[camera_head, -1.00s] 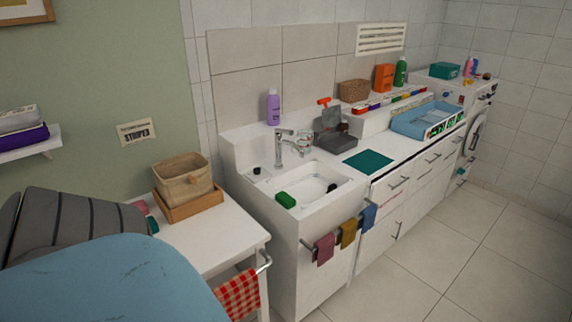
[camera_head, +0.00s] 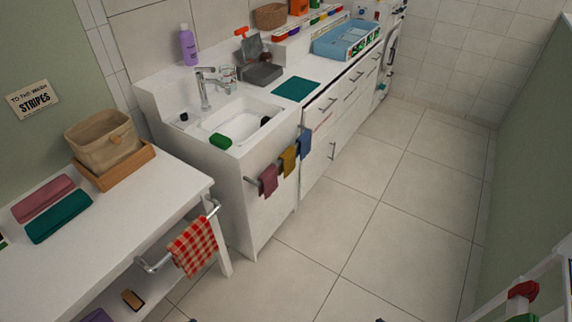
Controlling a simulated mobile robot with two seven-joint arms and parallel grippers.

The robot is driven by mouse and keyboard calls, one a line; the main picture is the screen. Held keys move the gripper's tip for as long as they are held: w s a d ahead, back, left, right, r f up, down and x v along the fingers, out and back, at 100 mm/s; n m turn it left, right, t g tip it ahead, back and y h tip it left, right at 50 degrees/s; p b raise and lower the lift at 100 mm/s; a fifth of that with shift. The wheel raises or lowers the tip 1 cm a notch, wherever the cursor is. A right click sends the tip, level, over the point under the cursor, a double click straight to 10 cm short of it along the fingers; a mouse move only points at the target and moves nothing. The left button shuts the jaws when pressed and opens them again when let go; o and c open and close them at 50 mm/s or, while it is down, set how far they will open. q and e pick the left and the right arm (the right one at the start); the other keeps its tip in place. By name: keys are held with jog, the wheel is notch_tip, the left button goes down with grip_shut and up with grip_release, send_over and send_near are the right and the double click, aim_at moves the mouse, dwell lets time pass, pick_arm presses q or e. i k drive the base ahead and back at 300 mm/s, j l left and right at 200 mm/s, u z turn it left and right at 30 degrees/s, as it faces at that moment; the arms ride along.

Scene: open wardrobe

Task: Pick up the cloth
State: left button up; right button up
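A red-and-white checked cloth (camera_head: 193,247) hangs over the metal rail at the front of the white table. Three small cloths hang on the sink's front rail: maroon (camera_head: 268,181), mustard (camera_head: 288,160) and blue (camera_head: 304,144). A folded pink cloth (camera_head: 43,198) and a folded teal cloth (camera_head: 59,216) lie side by side on the table. A flat teal piece (camera_head: 296,88) lies on the counter right of the sink. I cannot tell which cloth the task means. Neither of my grippers shows clearly; only tiny dark bits touch the bottom edge.
The white table (camera_head: 120,215) carries a beige basket (camera_head: 104,142) on a wooden tray. The tiled floor (camera_head: 400,235) is open at centre and right. A rack with a red part (camera_head: 523,290) stands at lower right.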

aim_at(288, 156)
jog(key=k+j+z, duration=0.2)
jog(key=z, duration=3.4)
jog(key=u, duration=3.5)
jog(key=i+z, duration=0.25)
jog(key=i, duration=0.95)
